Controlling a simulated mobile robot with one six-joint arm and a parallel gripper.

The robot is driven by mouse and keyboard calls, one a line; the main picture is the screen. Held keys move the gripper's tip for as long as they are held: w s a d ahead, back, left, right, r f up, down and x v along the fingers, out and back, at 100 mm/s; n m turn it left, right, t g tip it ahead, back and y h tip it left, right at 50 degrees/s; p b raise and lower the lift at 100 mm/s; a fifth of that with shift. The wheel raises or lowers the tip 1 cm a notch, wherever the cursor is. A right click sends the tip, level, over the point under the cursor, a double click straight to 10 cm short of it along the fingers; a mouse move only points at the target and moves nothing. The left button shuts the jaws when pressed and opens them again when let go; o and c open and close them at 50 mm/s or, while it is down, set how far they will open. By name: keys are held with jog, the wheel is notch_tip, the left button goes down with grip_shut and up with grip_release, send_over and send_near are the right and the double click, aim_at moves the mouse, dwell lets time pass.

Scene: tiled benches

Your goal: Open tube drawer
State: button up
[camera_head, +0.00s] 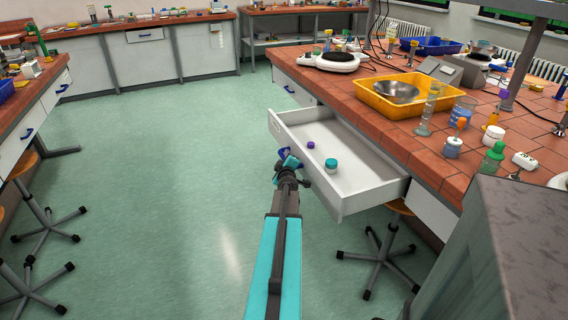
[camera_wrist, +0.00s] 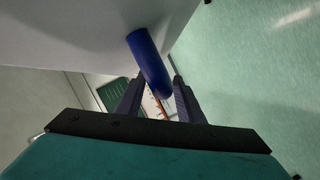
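The white drawer (camera_head: 361,196) is pulled far out from under the red-tiled bench, on its aisle side. Inside it lie a small purple cap (camera_head: 311,145) and a white jar with a teal lid (camera_head: 331,165). My gripper (camera_head: 287,163) is at the drawer's front, by its blue handle (camera_head: 284,152). In the wrist view, the blue handle (camera_wrist: 150,63) lies between the two fingers of my gripper (camera_wrist: 160,88). The fingers stand apart, with a narrow gap on the right side of the handle. Contact on the left side is unclear.
A wheeled stool (camera_head: 380,255) stands below the drawer's right end. The green floor left of my arm is clear.

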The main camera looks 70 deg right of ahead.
jog(key=shift+a, duration=0.1)
jog(key=p+v, duration=0.3)
jog(key=v, duration=1)
jog(key=shift+a+r, duration=0.2)
dwell(0.4)
jog(key=shift+s, duration=0.15)
dwell(0.5)
